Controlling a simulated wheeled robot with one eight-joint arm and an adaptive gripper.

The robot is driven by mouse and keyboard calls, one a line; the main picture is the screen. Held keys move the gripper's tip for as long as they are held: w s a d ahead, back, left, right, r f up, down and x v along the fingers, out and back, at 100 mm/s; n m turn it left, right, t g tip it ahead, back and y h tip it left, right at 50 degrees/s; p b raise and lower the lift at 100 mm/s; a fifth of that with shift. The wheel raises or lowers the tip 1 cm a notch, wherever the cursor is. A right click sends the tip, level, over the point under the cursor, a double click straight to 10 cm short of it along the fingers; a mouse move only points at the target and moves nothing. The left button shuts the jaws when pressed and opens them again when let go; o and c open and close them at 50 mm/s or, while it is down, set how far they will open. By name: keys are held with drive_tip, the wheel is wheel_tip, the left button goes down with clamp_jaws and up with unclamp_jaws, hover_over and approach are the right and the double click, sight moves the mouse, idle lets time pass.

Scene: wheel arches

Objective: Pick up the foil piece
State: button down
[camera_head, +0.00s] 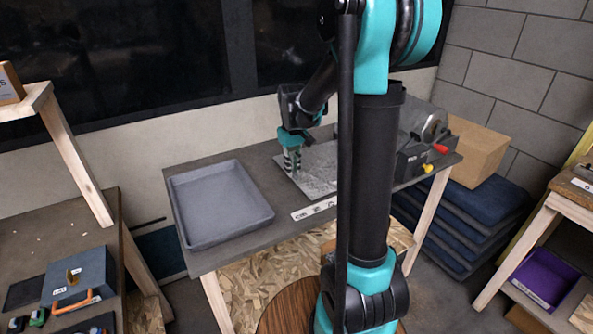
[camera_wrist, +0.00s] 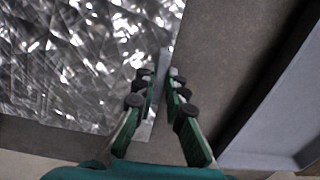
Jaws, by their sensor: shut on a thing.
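The foil piece (camera_head: 317,170) is a flat, crinkled silver sheet on the grey table in the head view. In the wrist view the foil piece (camera_wrist: 75,60) fills the upper left, its right edge running between my fingers. My gripper (camera_head: 291,168) points down at the sheet's left edge. In the wrist view my gripper (camera_wrist: 161,75) is shut on a thin grey strip along that edge. I cannot tell whether the sheet is clear of the table.
A grey tray (camera_head: 262,213) stands left of the foil on the table (camera_head: 222,254); its wall (camera_wrist: 270,110) is close on the right in the wrist view. A white marked strip (camera_head: 314,208) lies in front of the foil. A dark machine (camera_head: 412,160) stands right.

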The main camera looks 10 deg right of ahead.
wheel_tip(320, 180, up, 19)
drive_tip(key=shift+r, duration=0.15)
idle(0.7)
wheel_tip(320, 180, up, 7)
drive_tip(key=a, duration=0.1)
drive_tip(key=shift+s, duration=0.2)
idle(0.6)
